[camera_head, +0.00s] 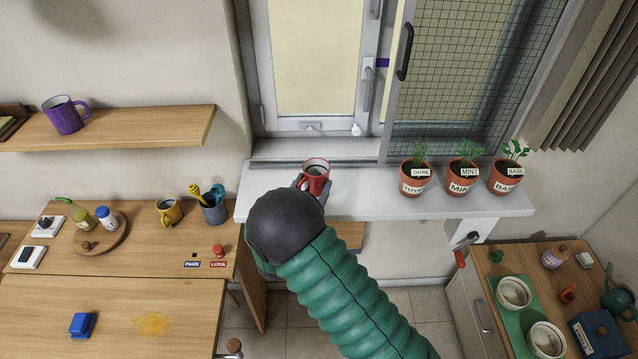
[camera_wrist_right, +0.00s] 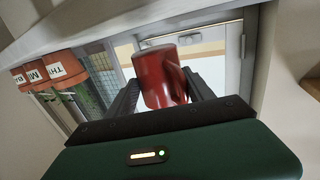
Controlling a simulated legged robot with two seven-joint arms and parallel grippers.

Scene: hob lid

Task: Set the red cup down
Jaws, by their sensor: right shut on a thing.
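The red cup (camera_head: 316,176) is at the left part of the white window sill in the head view. My right gripper (camera_head: 308,184) is shut on it. In the right wrist view the red cup (camera_wrist_right: 160,78) sits between the two dark fingers of my right gripper (camera_wrist_right: 158,92). The head view has my round dark wrist and green arm in front, so I cannot tell whether the cup's base touches the white sill (camera_head: 375,200). My left gripper is not in view.
Potted thyme (camera_head: 415,178), mint (camera_head: 462,178) and basil (camera_head: 506,177) stand on the sill's right part. The sill between cup and pots is clear. A wooden shelf (camera_head: 150,130) holds a purple mug (camera_head: 65,115).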

